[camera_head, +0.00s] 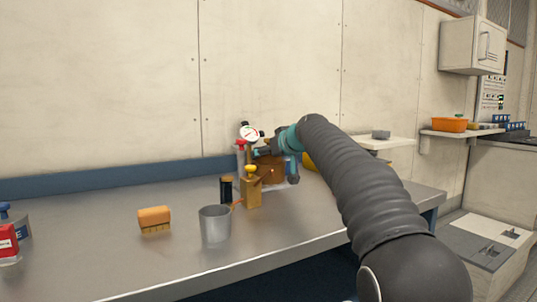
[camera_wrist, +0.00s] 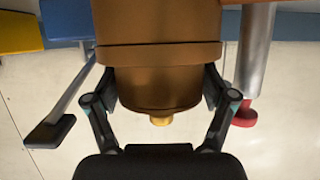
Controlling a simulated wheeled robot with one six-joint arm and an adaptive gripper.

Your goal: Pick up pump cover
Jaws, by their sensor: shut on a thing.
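My gripper (camera_wrist: 161,88) is shut on a bronze, round, stepped part that I take to be the pump cover (camera_wrist: 158,92). Its fingers press on both sides of it, and a small yellow knob shows at its end in the wrist view. In the head view my gripper (camera_head: 262,151) is at the back of the metal bench, by a brown body (camera_head: 269,168) that is partly hidden behind other items. I cannot tell whether the cover is apart from what lies behind it.
Close by stand a yellow-topped tan block (camera_head: 251,190), a red-topped cylinder (camera_head: 240,155), a gauge (camera_head: 249,133) and a dark cylinder (camera_head: 226,189).

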